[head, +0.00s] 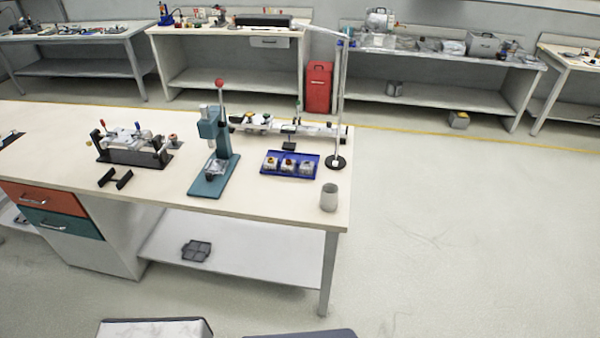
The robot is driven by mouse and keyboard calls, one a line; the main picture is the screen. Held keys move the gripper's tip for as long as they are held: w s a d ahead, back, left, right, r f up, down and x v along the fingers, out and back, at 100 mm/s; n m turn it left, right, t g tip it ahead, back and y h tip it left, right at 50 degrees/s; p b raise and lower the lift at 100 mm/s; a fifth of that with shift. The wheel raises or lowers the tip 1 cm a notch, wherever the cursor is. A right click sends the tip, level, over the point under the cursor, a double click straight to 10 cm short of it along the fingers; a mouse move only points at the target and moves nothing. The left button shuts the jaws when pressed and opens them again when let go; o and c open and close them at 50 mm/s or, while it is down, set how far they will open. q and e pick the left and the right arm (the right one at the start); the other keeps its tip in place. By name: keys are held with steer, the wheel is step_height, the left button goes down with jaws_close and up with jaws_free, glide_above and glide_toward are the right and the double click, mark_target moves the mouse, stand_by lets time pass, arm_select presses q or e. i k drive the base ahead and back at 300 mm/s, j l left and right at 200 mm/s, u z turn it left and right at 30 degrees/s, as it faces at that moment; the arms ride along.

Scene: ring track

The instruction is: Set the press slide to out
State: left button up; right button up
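A teal press (223,142) stands upright on the workbench, a little right of the middle of the bench top. A lever with a red knob (220,84) rises above its head. A small grey and dark piece, which may be the press slide (215,168), sits low on the press base under the head. It is too small to tell whether it is in or out. Neither of my grippers shows in the head view.
On the workbench (60,135), a clamp fixture (130,155) stands left of the press. A blue tray (312,157) with small parts, a lamp stand (336,162) and a grey cup (329,197) are to its right. Open floor (450,240) lies right of the bench.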

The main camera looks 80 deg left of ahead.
mark_target(218, 166)
steer(key=u, duration=3)
